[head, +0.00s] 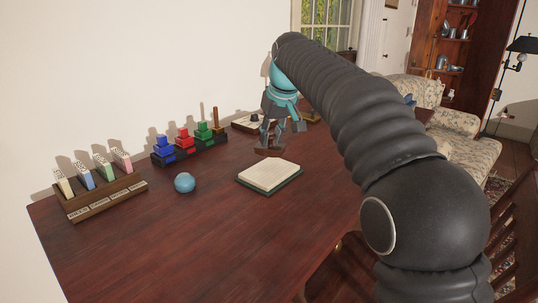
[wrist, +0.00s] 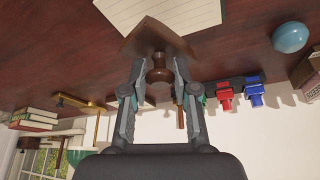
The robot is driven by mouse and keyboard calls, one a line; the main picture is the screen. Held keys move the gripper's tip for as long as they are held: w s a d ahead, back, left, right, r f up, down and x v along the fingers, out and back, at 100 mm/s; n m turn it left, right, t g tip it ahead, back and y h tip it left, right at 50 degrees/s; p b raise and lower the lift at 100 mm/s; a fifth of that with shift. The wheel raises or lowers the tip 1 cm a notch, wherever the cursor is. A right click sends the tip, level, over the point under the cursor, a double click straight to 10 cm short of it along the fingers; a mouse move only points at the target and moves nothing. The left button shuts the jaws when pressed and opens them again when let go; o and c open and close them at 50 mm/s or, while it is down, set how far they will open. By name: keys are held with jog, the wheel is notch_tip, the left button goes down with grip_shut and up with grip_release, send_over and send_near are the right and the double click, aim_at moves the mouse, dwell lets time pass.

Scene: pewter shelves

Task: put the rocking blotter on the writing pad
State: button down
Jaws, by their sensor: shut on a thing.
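The rocking blotter (head: 269,151) is a brown wooden block with a round knob. It also shows in the wrist view (wrist: 150,36), with its knob between my fingers. My gripper (head: 283,124) is shut on the knob; its two fingers flank it in the wrist view (wrist: 159,72). The writing pad (head: 269,176) is a cream lined sheet on a dark green base, lying flat on the desk. The blotter is just behind the pad in the head view and beside its edge in the wrist view (wrist: 180,12). I cannot tell whether the blotter touches the desk.
A blue ball (head: 185,182) lies left of the pad. A rack of coloured stamps (head: 190,151) and a wooden card holder (head: 106,196) stand along the wall. In the wrist view, books (wrist: 33,119) and a brass object (wrist: 82,103) are at left. Desk front is clear.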

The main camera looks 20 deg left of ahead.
aim_at(271, 148)
jog(key=shift+s+a+f, duration=0.15)
jog(key=shift+s+f, duration=0.1)
jog(key=shift+f, duration=1.9)
jog(key=shift+f, duration=0.15)
jog(key=c, duration=0.9)
grip_release()
jog(key=v, duration=1.2)
jog(key=shift+w, duration=0.15)
